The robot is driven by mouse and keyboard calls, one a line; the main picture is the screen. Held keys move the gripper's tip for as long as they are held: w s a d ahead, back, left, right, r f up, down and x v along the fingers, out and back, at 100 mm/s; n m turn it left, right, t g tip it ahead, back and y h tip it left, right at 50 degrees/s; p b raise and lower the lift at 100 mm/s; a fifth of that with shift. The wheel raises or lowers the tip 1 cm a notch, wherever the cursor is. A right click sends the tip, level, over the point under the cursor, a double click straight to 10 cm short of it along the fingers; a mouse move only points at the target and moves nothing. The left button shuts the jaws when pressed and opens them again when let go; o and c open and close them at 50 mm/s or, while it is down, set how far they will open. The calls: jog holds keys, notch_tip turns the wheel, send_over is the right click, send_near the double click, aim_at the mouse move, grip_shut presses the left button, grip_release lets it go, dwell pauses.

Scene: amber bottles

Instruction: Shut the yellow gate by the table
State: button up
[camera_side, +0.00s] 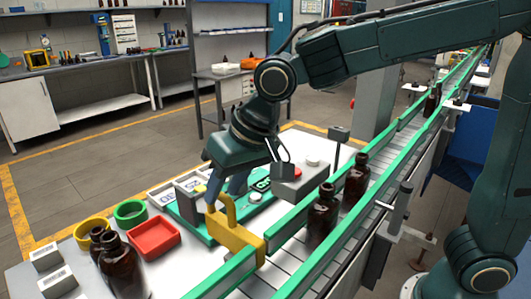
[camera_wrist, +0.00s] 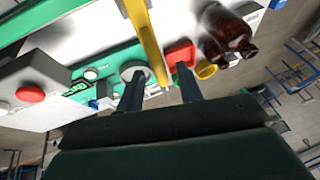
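The yellow gate (camera_side: 240,236) stands at the table side of the conveyor, with one end at the near green guide rail. Its bar reaches away from the rail over the white table, not across the belt, and an upright handle rises at its outer end. My gripper (camera_side: 224,192) points down at this handle. In the wrist view my gripper (camera_wrist: 160,95) has its two dark fingers apart, and the end of the yellow gate (camera_wrist: 147,40) shows between them with gaps on both sides. Whether either finger touches it I cannot tell.
Brown bottles stand on the conveyor (camera_side: 322,217) just past the gate. Two more bottles (camera_side: 121,265) stand at the table's near left, by a red tray (camera_side: 153,239) and a green ring-shaped dish (camera_side: 130,211). A grey box with a red button (camera_side: 297,185) stands close right of my gripper.

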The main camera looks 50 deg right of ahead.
grip_shut()
jog(key=shift+s, duration=0.15)
send_over(257, 238)
jog(key=shift+a, duration=0.1)
dwell(0.4)
grip_release()
